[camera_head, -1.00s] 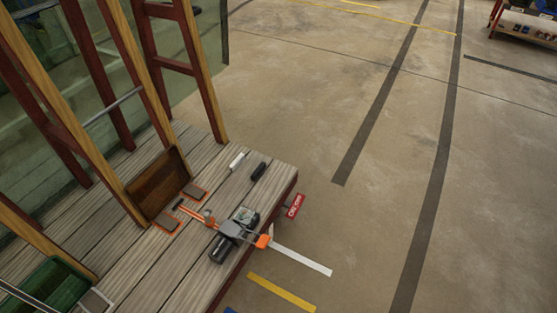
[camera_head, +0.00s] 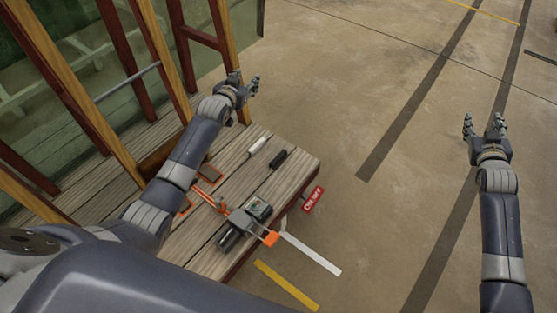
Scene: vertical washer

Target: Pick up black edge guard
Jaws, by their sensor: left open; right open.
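A small black bar (camera_head: 278,159), which looks like the black edge guard, lies on the wooden plank table (camera_head: 300,165) near its far right corner. Nothing holds it. My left gripper (camera_head: 245,80) is open and empty, above and beyond the bar in the picture, in front of the wooden frame. My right gripper (camera_head: 482,124) is open and empty over the bare floor, well to the right of the table.
A white bar (camera_head: 257,146) lies just left of the black one. An orange and grey clamp-like tool (camera_head: 240,219) lies nearer, by a red ON/OFF sign (camera_head: 314,199) at the table edge. Wooden posts (camera_head: 185,55) stand at the left. Floor at the right is clear.

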